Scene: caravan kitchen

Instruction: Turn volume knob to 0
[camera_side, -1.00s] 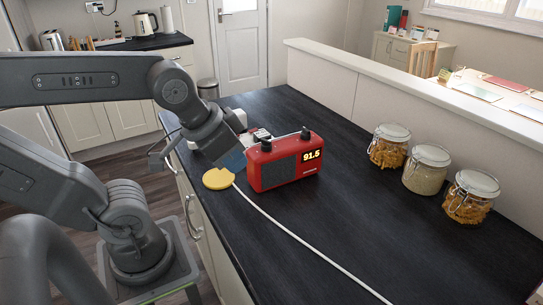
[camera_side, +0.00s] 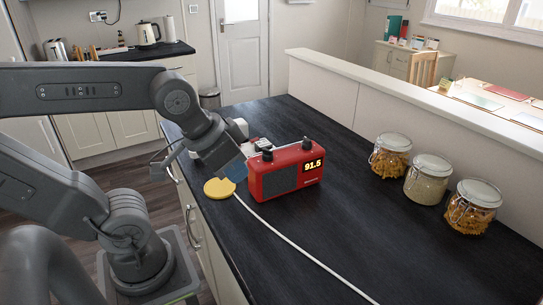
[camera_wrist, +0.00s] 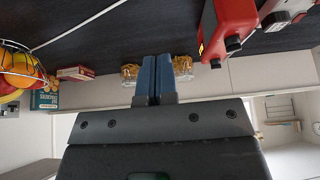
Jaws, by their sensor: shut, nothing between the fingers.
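The red radio (camera_side: 288,176) stands upright on the dark worktop, its display reading 91.5. Two black knobs sit on its top: a left knob (camera_side: 267,154) and a right knob (camera_side: 306,143). I cannot tell which is the volume knob, nor read any knob marking. My gripper (camera_side: 238,168) has blue fingers, shut and empty, just left of the radio and apart from the knobs in the side view. In the wrist view, the shut fingers (camera_wrist: 155,72) point at the worktop, and the radio (camera_wrist: 236,18) with its knobs (camera_wrist: 233,44) is at the upper right.
Jars (camera_side: 428,178) stand at the right. A fruit basket (camera_wrist: 20,68) shows in the wrist view. The worktop between radio and jars is clear.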

